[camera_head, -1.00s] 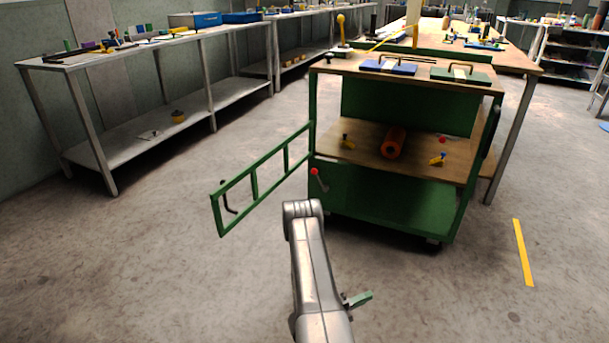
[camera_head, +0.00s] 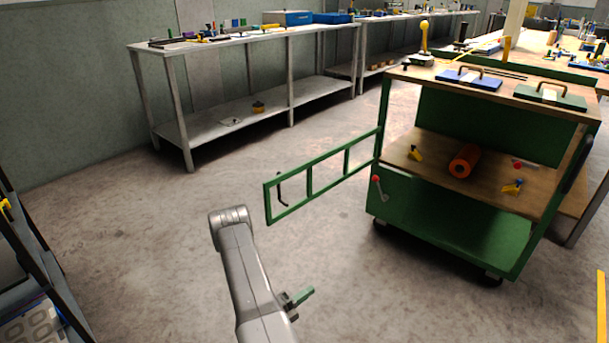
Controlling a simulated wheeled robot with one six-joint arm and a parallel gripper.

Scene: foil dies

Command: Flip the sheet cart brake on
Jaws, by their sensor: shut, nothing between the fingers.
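The sheet cart is a green frame with wooden shelves (camera_head: 435,178), standing at the right in the head view. A short lever with a red knob (camera_head: 377,180) sits at its front left corner, the knob up and the arm sloping down to the right. I take it for the brake lever, but cannot tell its setting. A green barred gate (camera_head: 310,199) stands swung out to the left of the cart. My gripper (camera_head: 303,296), a small green-tipped end partly hidden by my grey arm, is low in the picture, shut and empty, apart from the cart and lever.
An orange roll (camera_head: 465,160) and small clamps lie on the cart's middle shelf. The gate juts into the space between my arm and the cart. A grey bench (camera_head: 215,125) stands behind left, and a dark rack (camera_head: 35,260) at the left edge. The floor between is clear.

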